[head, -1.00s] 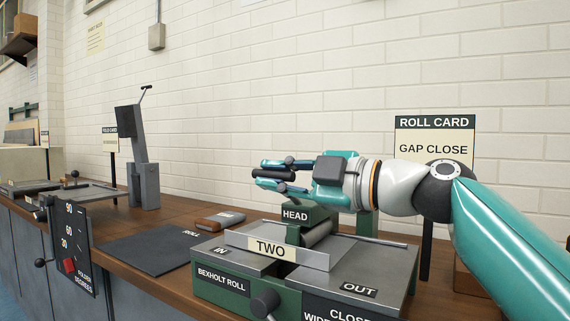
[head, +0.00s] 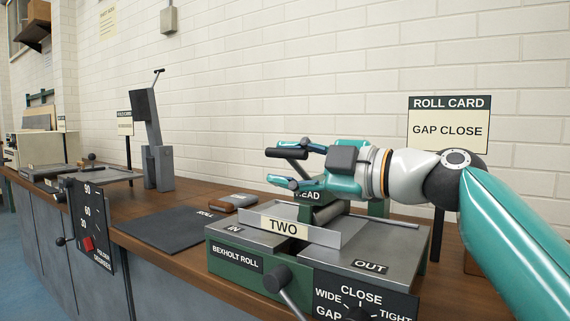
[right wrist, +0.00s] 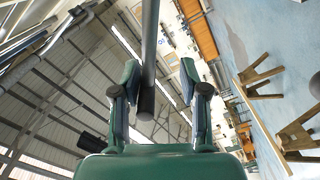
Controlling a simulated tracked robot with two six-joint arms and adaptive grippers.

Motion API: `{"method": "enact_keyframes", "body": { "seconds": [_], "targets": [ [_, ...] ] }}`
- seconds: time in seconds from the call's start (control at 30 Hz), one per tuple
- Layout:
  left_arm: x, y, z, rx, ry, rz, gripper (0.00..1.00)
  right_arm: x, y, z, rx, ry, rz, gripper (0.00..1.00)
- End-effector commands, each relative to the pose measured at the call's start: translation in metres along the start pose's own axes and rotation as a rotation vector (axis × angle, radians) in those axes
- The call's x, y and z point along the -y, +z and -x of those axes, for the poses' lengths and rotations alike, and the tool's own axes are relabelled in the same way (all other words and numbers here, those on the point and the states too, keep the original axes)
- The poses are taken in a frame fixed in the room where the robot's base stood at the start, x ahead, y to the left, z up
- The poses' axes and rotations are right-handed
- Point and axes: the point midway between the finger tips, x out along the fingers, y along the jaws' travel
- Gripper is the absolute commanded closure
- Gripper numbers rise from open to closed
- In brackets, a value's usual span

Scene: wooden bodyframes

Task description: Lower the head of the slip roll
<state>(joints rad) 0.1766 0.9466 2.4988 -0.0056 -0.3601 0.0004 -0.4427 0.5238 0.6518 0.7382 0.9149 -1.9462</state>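The slip roll (head: 238,264) stands on the bench, a green and grey machine labelled BEXHOLT ROLL. Its green head block (head: 309,196), labelled HEAD, is partly hidden behind my right gripper (head: 286,167). That gripper is open above the block, pointing left. A dark cylindrical bar (head: 286,153) lies near its upper finger. In the right wrist view a grey rod with a dark end (right wrist: 146,98) sits between the spread fingers, closer to the left one. Where the rod joins the machine is hidden. My left gripper is not in view.
A grey plate labelled TWO (head: 325,237) stands across the machine's front. A crank handle (head: 277,279) sticks out below. The roll card (head: 450,128) reads GAP CLOSE. A dark mat (head: 165,229) and a small brown-grey block (head: 232,202) lie left on the bench.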

Motion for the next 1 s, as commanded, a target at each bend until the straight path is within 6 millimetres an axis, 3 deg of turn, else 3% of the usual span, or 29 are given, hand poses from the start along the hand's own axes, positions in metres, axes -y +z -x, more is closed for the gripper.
{"method": "enact_keyframes", "body": {
  "seconds": [0.27,0.43,0.7,1.0],
  "targets": [
    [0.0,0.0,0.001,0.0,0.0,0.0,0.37,-0.001,-0.002,0.009,-0.003,0.0,0.001,0.6],
    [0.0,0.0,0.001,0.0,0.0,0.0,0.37,-0.001,-0.001,0.032,-0.002,0.001,0.0,0.6],
    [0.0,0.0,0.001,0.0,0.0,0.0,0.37,-0.001,0.002,0.088,0.0,0.001,-0.001,0.6],
    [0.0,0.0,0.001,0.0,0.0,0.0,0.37,0.0,0.003,0.117,0.0,-0.001,-0.001,0.6]
  ]
}}
